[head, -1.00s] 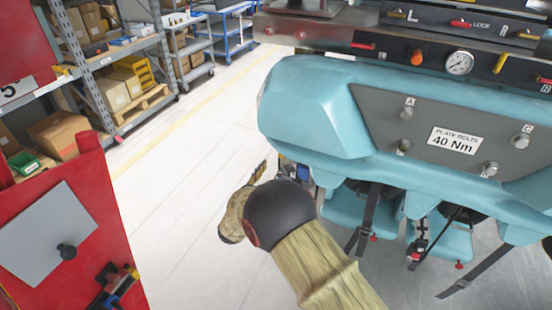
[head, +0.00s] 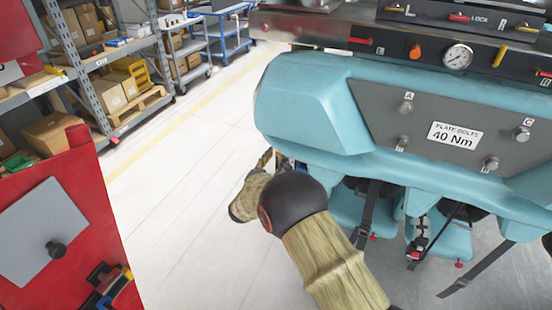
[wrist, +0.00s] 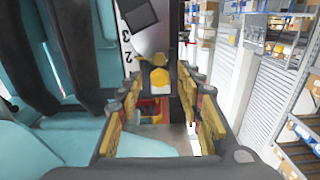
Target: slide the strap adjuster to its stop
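My gripper (wrist: 163,110) shows in the wrist view with its yellow-padded fingers apart, one on each side. Between and beyond them is a small yellow and white piece (wrist: 158,78) below a grey part, beside a dark upright strip and a plate with numbers. I cannot tell whether this piece is the strap adjuster, or whether the fingers touch it. In the head view my arm reaches to the left side of the teal seat unit (head: 310,110), and its bend hides most of the gripper. Black straps (head: 368,208) hang below the unit; one (head: 432,232) carries small red-tipped hardware.
A red cabinet (head: 85,190) with a grey panel stands at the left. Shelves with boxes (head: 125,75) line the back left. The pale floor (head: 180,180) between them and the unit is clear. A control panel with a gauge (head: 458,57) sits above the seat unit.

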